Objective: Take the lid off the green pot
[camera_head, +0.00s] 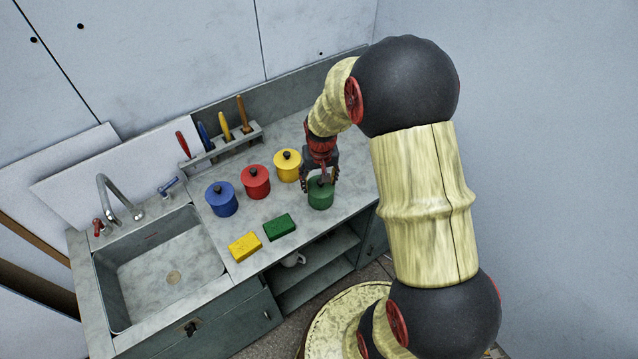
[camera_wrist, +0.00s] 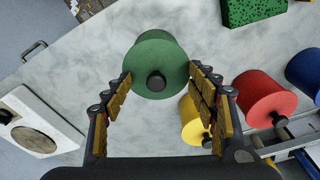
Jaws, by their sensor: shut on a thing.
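The green pot (camera_head: 320,195) stands on the counter near its front right edge, below my gripper (camera_head: 321,181). In the wrist view the green pot (camera_wrist: 152,50) shows from above, with its round green lid (camera_wrist: 160,64) and dark knob (camera_wrist: 156,81). My gripper (camera_wrist: 161,73) has one finger on each side of the lid and is shut on it at its rim. The knob sits between the fingers. I cannot tell whether there is a gap between lid and pot. In the head view the fingers partly hide the lid.
Yellow (camera_head: 287,165), red (camera_head: 255,181) and blue (camera_head: 221,198) pots stand left of the green pot. A green sponge (camera_head: 279,227) and a yellow sponge (camera_head: 244,247) lie in front. A utensil rack (camera_head: 228,147) is behind, and a sink (camera_head: 160,268) at left. Bare counter lies between the sponges and green pot.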

